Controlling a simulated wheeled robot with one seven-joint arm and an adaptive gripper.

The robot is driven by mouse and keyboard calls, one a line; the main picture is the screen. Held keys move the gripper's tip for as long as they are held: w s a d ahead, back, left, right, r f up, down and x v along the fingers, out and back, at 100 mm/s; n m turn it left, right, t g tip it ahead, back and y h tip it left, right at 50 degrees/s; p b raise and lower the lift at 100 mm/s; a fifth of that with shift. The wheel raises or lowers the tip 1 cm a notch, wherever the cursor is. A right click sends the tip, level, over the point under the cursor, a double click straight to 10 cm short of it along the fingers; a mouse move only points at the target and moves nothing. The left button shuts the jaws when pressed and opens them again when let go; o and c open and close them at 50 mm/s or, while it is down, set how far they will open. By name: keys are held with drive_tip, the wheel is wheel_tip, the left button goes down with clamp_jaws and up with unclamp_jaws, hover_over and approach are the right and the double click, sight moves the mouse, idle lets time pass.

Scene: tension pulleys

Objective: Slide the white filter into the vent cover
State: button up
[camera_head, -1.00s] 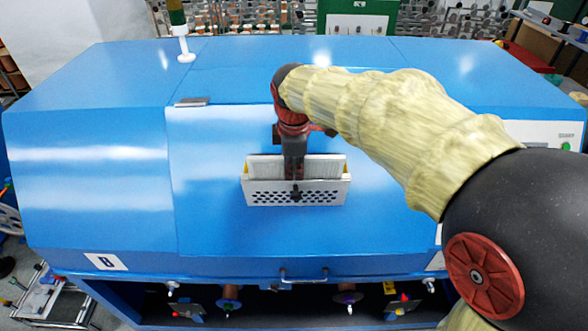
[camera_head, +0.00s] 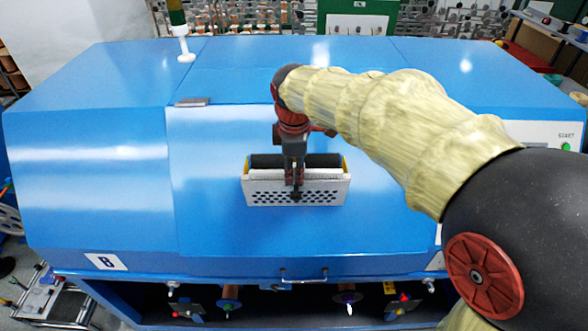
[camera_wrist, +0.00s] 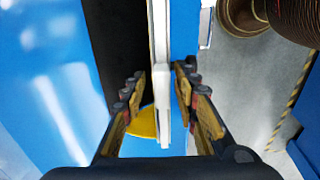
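The vent cover (camera_head: 265,194) is a white perforated panel on the sloped blue front of the machine. A white strip along its top, which looks like the filter (camera_head: 322,174), sits low against its back. A dark opening with yellow sides shows behind it. In the wrist view, thin white edges (camera_wrist: 161,50) run between my fingers, with a yellow piece (camera_wrist: 143,123) beside them; I cannot clearly separate filter from cover there. My gripper (camera_head: 295,186) is at the middle of the cover's top edge. Its fingers (camera_wrist: 158,88) straddle the white edges, with gaps visible on both sides.
The blue machine (camera_head: 90,140) fills most of the head view. A handle (camera_head: 303,276) is on its lower front edge, above a dark recess with several rollers. A start panel (camera_head: 545,135) is at the right. Grey floor (camera_wrist: 240,85) shows in the wrist view.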

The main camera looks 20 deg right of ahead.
drive_tip(key=v, duration=1.2)
idle(0.4)
